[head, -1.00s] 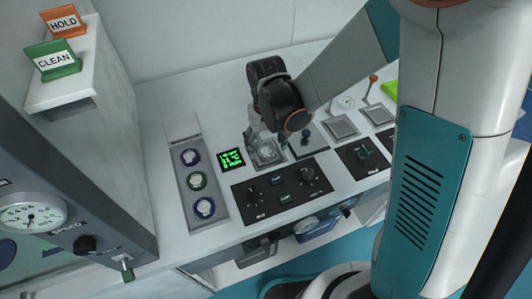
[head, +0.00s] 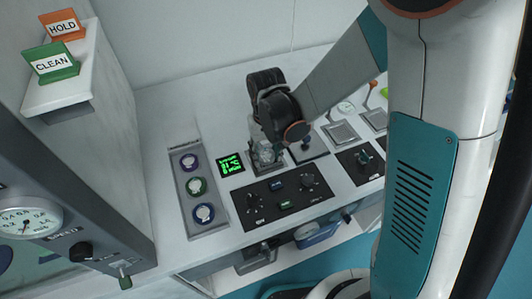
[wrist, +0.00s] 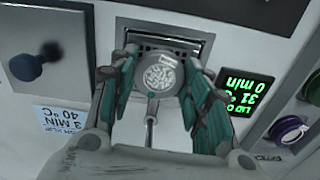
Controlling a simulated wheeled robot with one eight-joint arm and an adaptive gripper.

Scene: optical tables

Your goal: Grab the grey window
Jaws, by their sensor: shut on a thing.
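The grey window (wrist: 160,77), a round grey-rimmed disc with a pale speckled face and a thin stem, shows between the teal finger pads in the wrist view. My gripper (head: 266,151) is shut on it, just above a dark-framed square station on the bench. In the wrist view my gripper (wrist: 160,62) has a finger on each side of the disc. Where the pads meet its rim is partly hidden. In the head view the window is too small to make out clearly among the fingertips.
A tray (head: 188,220) with purple, green and blue-ringed round pieces lies to the left. A green-lit display (head: 231,164) and black knob panel (head: 281,194) sit close by. A wall shelf (head: 75,85) holds HOLD (head: 62,25) and CLEAN (head: 52,62) signs.

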